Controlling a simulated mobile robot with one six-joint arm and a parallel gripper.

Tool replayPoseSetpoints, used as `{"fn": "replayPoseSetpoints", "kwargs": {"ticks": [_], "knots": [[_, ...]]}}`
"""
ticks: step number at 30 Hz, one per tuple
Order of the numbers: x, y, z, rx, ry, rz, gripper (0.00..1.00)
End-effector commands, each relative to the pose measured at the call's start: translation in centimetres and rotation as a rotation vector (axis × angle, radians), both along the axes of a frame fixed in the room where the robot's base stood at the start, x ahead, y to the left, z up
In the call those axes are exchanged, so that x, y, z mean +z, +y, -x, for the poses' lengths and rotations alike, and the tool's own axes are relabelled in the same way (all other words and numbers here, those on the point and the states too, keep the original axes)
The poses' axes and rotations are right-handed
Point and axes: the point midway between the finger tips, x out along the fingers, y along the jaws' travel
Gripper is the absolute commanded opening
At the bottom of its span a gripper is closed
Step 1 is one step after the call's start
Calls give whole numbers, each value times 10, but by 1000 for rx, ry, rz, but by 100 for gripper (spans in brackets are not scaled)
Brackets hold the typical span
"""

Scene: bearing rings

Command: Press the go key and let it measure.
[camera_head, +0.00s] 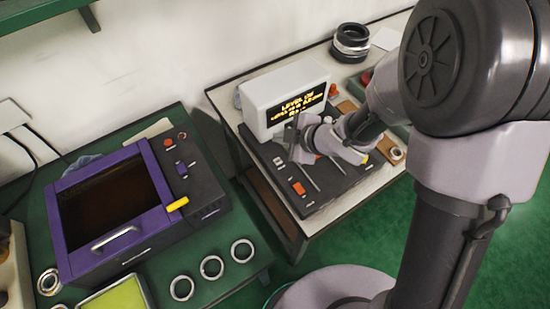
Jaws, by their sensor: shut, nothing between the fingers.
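The measuring device stands on the right-hand table, with a white display box (262,103) at its back and a dark base (320,200) in front. Its screen (298,104) shows yellow text, of which I can read only part, such as "LEVEL". An orange-red key (299,188) sits at the front left of the base. I cannot read any label on the keys. My gripper (302,152) is shut and empty, over the base just in front of the screen. The orange-red key is below it in the picture. My gripper and wrist hide part of the base.
Several metal rings (212,267) lie along that table's front. Stacked dark rings (350,42) stand at the back right. A gap separates the tables.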

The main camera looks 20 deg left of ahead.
Motion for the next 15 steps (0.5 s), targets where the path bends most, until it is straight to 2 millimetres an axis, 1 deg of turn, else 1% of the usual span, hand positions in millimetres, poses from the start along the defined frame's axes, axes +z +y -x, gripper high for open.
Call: {"fn": "replayPoseSetpoints", "kwargs": {"ticks": [8,11,15], "knots": [[-2,-1,0,-3,0,1,0],[-8,-1,-1,-3,0,0,0],[-24,-1,-1,-5,0,1,0]]}}
